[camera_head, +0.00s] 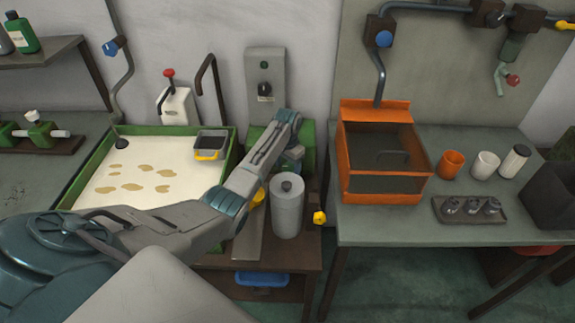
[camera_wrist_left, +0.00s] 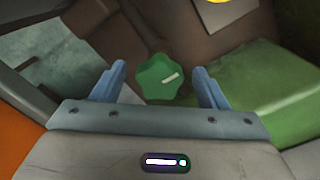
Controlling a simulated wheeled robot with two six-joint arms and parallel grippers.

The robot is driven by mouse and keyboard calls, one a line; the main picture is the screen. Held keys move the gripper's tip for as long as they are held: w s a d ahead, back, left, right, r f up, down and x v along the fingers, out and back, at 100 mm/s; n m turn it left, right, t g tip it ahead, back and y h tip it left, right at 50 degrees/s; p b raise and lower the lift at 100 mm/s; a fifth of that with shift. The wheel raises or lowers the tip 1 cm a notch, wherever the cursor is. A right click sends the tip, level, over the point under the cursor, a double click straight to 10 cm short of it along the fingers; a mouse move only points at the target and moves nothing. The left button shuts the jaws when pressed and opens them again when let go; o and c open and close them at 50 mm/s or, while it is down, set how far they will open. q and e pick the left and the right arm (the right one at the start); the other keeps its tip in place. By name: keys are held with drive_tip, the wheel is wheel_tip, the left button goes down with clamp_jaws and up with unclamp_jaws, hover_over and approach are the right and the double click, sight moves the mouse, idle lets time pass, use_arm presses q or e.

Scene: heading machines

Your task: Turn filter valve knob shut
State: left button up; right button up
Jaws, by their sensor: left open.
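A green lobed knob (camera_wrist_left: 164,82) with a white mark on its face sits between the two blue fingers of my left gripper (camera_wrist_left: 160,70) in the left wrist view. The fingers are spread, with visible gaps on both sides of the knob. In the head view my left gripper (camera_head: 291,158) is at the centre, above a grey cylinder (camera_head: 287,208) and in front of a green block. The green knob is hidden there by my arm. Whether the green knob is the filter valve knob, I cannot tell for sure. My right gripper is not in view.
A yellow knob (camera_head: 319,217) stands right of the cylinder. A green-rimmed tray (camera_head: 86,183) with pale liquid lies left. An orange box (camera_head: 384,190), cups and a small tray (camera_head: 437,207) stand on the right table. A grey wall panel (camera_head: 264,62) rises behind my gripper.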

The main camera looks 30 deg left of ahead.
use_arm(q)
drive_tip(key=shift+c, duration=0.2)
drive_tip(key=c, duration=1)
drive_tip(key=shift+o, duration=0.2)
